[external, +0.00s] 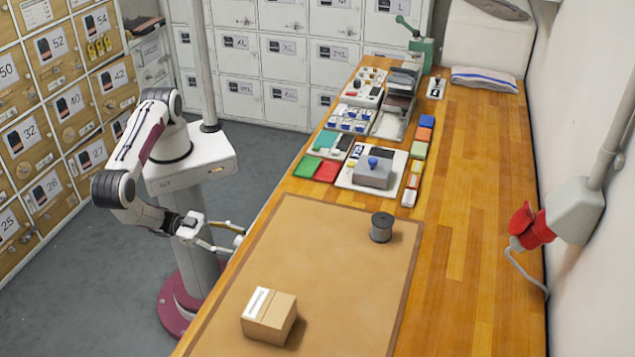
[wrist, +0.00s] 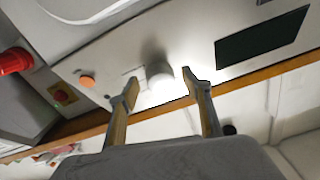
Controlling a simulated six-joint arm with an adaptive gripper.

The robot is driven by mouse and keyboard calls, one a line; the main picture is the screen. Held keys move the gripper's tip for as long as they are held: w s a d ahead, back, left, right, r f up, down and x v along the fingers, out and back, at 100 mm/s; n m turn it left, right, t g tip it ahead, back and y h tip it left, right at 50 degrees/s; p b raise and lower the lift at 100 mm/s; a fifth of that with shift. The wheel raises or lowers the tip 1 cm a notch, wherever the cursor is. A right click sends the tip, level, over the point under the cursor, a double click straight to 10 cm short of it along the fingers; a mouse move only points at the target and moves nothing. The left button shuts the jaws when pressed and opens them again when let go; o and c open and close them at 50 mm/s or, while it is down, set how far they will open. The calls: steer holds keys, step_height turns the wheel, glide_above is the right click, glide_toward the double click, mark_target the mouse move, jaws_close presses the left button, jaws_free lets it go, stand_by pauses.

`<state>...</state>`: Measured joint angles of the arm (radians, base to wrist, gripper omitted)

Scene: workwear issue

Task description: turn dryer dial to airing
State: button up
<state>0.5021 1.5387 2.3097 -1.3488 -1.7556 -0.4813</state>
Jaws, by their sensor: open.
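A pale round knob, which looks like the dryer dial (wrist: 158,72), sits on a light control panel (wrist: 115,60) in the wrist view. Bright glare lies beside it, and I cannot read its marks or setting. My gripper (wrist: 160,84) is open and empty, its two fingertips spread to either side of the knob's lower part in the picture; I cannot tell whether they touch it.
The panel also has an orange button (wrist: 87,80) and a dark display (wrist: 262,38). A red knob (wrist: 15,61) and a red button on yellow (wrist: 62,95) are at the left. The counter (external: 465,190) holds a cardboard box (external: 270,316) and a grey spool (external: 381,228).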

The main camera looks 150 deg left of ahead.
steer(key=shift+w+a, duration=0.15)
stand_by(0.3)
steer(key=c, duration=1.1)
steer(key=shift+c, duration=0.2)
steer(key=shift+n, duration=0.4)
steer(key=shift+w+d+r+n+g+y, duration=0.1)
steer(key=shift+n+g+y, duration=0.3)
steer(key=shift+n, duration=1.25)
steer(key=shift+w+d+f+n+g+y, duration=0.15)
steer(key=shift+n+g, duration=0.6)
steer(key=shift+n, duration=0.85)
steer(key=shift+w+r+n+g+y, duration=0.2)
steer(key=shift+n+g, duration=0.35)
steer(key=shift+n, duration=1.1)
steer(key=shift+s, duration=0.15)
